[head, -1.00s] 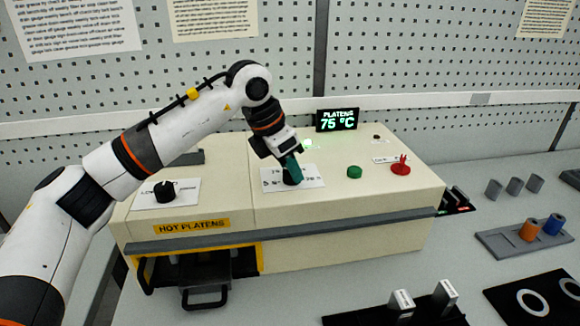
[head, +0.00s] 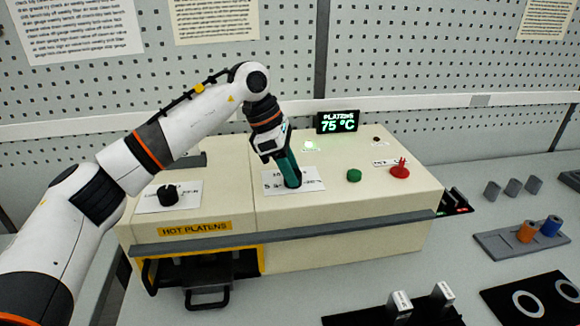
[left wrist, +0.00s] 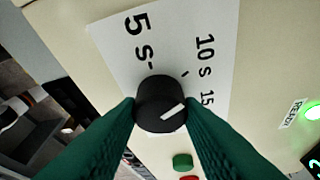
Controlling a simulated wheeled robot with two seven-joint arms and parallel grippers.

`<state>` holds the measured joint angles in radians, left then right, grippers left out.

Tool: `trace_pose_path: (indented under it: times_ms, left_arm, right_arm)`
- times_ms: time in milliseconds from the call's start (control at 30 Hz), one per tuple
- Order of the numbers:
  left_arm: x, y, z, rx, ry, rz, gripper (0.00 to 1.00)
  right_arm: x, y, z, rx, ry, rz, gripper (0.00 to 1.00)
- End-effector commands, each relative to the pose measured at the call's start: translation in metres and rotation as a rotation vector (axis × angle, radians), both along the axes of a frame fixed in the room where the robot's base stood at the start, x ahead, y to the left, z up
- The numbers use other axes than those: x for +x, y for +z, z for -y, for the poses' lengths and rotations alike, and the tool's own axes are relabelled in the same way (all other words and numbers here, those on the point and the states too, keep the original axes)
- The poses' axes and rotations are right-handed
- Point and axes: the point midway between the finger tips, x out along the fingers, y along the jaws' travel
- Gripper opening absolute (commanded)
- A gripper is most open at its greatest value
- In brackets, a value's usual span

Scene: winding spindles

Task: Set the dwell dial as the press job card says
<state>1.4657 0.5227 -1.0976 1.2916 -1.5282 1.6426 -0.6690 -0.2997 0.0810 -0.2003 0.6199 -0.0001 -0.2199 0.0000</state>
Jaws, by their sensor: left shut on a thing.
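The dwell dial (left wrist: 150,92) is a black round knob with a white pointer line, on a white scale plate (left wrist: 112,45) marked 5 s, 10 s and 15. In the left wrist view the pointer slants to the right, toward the 15 side; the exact mark it meets is partly hidden. My left gripper (head: 291,184) has teal fingers shut on the dial, one on each side; in the head view they hide most of it. Sheets of text (head: 215,18) hang on the wall, cut off at the top; I cannot tell which is the press job card. My right gripper is not in view.
The cream press (head: 340,235) carries another black knob (head: 167,195) at left, a green button (head: 354,175), a red knob (head: 400,170) and a display (head: 338,121) reading 75 °C. A green lamp (left wrist: 313,112) is lit beside the scale plate. Spools (head: 529,230) stand at the right.

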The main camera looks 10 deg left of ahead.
Motion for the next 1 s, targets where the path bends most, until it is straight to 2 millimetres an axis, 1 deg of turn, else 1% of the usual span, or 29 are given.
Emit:
trace_pose_path:
  times_ms: [367,400,467,500,533,833,933,1000]
  left_arm:
    - [0.001,0.001,0.0,0.0,-0.003,0.003,0.11]
    - [0.001,0.001,0.0,0.0,-0.003,0.003,0.35]
    - [0.001,0.001,0.0,0.0,-0.002,0.003,0.45]
    - [0.0,0.001,0.0,0.0,-0.002,0.002,0.52]
    - [0.0,0.001,0.0,0.0,-0.002,0.002,0.56]
    - [0.0,0.002,-0.001,0.0,-0.003,0.001,0.56]
    - [0.0,0.009,-0.004,-0.001,-0.002,0.003,0.56]
    - [0.0,0.018,-0.008,0.0,-0.001,0.005,0.56]
  right_arm:
    - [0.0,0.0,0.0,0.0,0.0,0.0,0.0]
    - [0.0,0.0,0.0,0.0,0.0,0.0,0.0]
    - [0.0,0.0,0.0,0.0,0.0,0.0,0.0]
    - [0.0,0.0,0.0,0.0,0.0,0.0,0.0]
    - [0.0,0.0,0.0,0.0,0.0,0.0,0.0]
    - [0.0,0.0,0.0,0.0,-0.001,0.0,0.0]
    - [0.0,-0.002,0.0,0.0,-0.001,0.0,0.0]
    - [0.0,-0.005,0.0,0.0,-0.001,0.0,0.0]
